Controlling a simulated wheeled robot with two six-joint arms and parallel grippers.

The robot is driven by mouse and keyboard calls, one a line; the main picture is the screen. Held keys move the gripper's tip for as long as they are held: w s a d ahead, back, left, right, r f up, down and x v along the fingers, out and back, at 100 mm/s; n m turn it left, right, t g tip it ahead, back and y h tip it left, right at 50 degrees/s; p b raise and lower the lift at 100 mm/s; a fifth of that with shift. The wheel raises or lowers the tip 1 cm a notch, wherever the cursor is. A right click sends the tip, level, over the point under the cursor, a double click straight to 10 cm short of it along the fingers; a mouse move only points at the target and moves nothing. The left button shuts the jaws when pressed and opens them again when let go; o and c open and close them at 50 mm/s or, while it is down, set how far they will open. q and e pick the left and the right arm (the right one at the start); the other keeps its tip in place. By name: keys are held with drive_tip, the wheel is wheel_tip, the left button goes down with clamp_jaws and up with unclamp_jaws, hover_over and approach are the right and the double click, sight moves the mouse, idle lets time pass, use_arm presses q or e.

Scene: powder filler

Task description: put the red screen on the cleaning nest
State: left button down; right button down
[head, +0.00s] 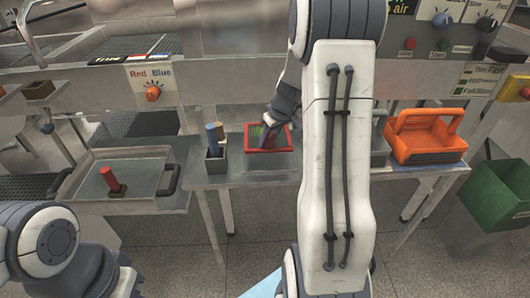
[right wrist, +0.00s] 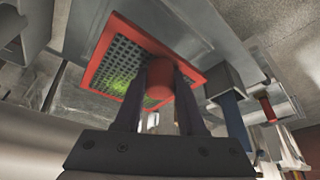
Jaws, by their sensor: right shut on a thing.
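The red screen (head: 284,139) has a square red frame around a dark mesh with green powder on it. In the head view it is at the middle of the metal bench. In the right wrist view the red screen (right wrist: 98,62) shows large and tilted in the picture. My right gripper (head: 266,133) is shut on its red knob (right wrist: 158,88), with a finger on each side. I cannot tell whether the screen touches the bench. I cannot make out which surface is the cleaning nest. My left arm shows at the lower left; its fingers are out of view.
A tray (head: 145,190) with a red-handled piece (head: 110,180) is farther left. An orange basket (head: 425,140) stands right, with a green bin (head: 500,192) beyond. An orange knob (head: 152,94) is on the panel above.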

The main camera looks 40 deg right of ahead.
sight(271, 151)
wheel_tip(271, 151, down, 3)
drive_tip(key=shift+d+r, duration=0.15)
drive_tip(key=shift+f+b, duration=0.65)
drive_tip(key=shift+f, duration=1.3)
drive_tip(key=shift+f, duration=0.1)
drive_tip(key=shift+f, duration=0.1)
drive_tip(key=c, duration=0.5)
unclamp_jaws()
